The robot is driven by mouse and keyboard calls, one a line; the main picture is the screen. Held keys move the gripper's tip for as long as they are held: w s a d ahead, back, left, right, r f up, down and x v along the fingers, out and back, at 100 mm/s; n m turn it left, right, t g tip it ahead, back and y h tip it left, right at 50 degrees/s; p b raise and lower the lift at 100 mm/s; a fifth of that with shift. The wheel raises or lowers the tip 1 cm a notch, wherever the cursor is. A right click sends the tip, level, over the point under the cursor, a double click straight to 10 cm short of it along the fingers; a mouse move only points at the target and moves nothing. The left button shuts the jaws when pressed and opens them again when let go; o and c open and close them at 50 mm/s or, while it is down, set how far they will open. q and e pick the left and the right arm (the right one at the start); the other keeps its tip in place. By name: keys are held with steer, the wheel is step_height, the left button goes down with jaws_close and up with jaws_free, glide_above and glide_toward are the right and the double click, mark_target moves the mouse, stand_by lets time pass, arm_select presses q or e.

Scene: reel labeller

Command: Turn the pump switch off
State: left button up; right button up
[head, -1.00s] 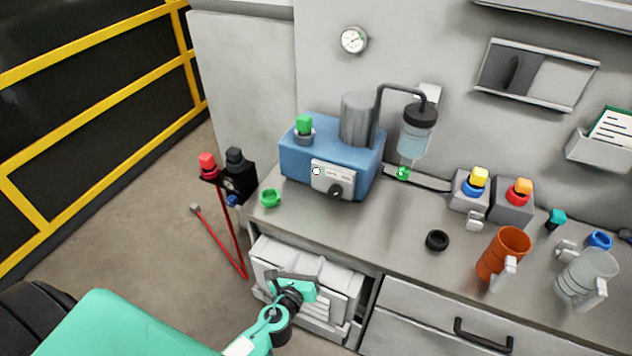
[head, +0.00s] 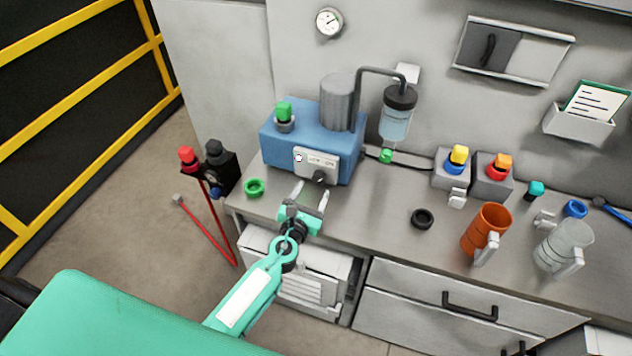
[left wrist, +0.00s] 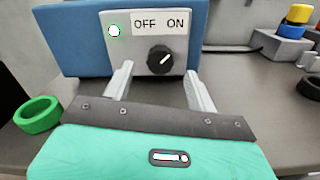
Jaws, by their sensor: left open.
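The pump (head: 285,143) is a blue box with a grey cylinder on top, standing on the bench. On its front is a pale panel (head: 309,158) with a black round switch knob (head: 319,177). In the left wrist view the knob (left wrist: 160,60) sits below the words OFF and ON, and its white mark points up and right, toward ON. A small lamp (left wrist: 114,31) on the panel looks white with a green rim. My left gripper (head: 311,191) is open and empty just in front of the knob, with the knob between and beyond its fingers (left wrist: 158,80). My right gripper is not in view.
A green ring (head: 254,187) lies left of the gripper. A black ring (head: 422,218), an orange jug (head: 486,231) and a clear jug (head: 564,246) stand to the right. A tube links the pump to a clear bottle (head: 395,122). The bench front between is clear.

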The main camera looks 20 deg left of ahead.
mark_target(318, 180)
arm_select(q)
steer(key=shift+w+d, duration=0.1)
steer(key=shift+w, duration=1.85)
steer(key=c, duration=1)
